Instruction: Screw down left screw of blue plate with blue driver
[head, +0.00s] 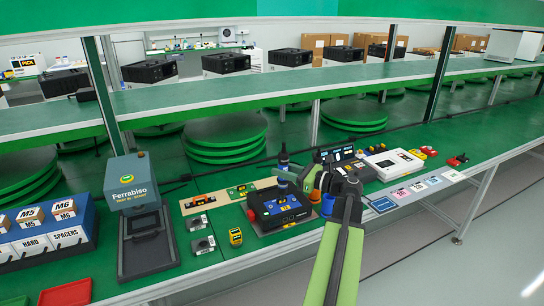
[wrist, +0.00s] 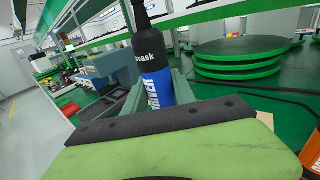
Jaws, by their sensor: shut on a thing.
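In the wrist view the driver (wrist: 156,82) stands nearly upright between the gripper fingers (wrist: 160,95), with a black upper part and a blue lower part with white lettering. Its tip is hidden. The dark fixture (head: 268,222) carries a dark blue top that may be the blue plate (head: 278,205). The plate's screws are too small to tell apart.
A yellow device (head: 235,237) lies in front. A white box (head: 393,164) is at right. An orange object (wrist: 313,150) edges the wrist view.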

